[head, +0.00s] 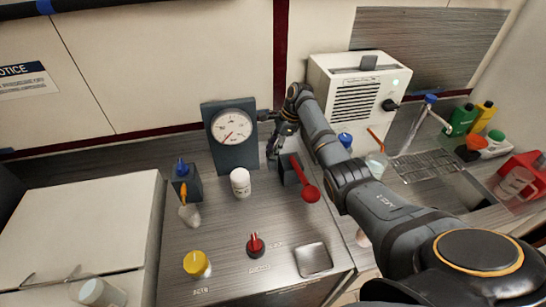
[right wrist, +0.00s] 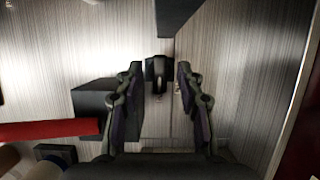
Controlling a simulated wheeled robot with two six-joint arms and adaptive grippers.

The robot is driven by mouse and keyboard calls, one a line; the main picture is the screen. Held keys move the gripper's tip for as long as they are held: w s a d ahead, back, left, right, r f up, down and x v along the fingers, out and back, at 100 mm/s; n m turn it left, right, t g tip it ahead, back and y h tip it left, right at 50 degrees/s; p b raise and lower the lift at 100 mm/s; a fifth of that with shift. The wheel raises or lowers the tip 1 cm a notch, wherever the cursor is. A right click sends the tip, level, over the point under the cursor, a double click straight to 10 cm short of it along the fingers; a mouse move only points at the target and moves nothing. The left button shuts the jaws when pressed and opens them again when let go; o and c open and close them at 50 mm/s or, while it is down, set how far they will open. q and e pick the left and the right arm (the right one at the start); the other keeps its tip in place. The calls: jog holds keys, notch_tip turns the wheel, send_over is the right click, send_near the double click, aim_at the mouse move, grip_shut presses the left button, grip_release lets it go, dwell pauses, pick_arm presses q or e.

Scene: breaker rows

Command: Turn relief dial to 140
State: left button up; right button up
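A round gauge (head: 231,127) with a white face and red needle is on a dark upright panel (head: 238,157); its numbers are too small to read. My right gripper (head: 268,138) is just right of this panel, pointing down. In the right wrist view, its two fingers (right wrist: 159,75) are open and apart. A small dark knob-like piece (right wrist: 158,70) shows between the fingertips; I cannot tell whether they touch it. I cannot tell which part is the relief dial. My left gripper is not in view.
A red lever (head: 304,180) on a dark block stands close to the right gripper. A white bottle (head: 240,183), yellow knob (head: 197,264) and red knob (head: 255,246) are on the metal counter. A white vented box (head: 358,98) stands behind my right arm.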

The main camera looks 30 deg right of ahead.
grip_shut()
dwell(0.3)
jog(key=shift+n, duration=0.7)
jog(key=shift+w+f+n+g+b, duration=0.15)
jog(key=shift+n+g+b, duration=0.3)
jog(key=shift+n, duration=0.25)
jog(key=n+g+b, duration=0.1)
jog(key=n+b, duration=0.1)
jog(key=b, duration=0.3)
jog(key=shift+f+n, duration=0.15)
jog(key=shift+n, duration=0.15)
jog(key=shift+r+n+b, duration=0.2)
jog(key=shift+n+b, duration=0.1)
jog(key=shift+b, duration=0.25)
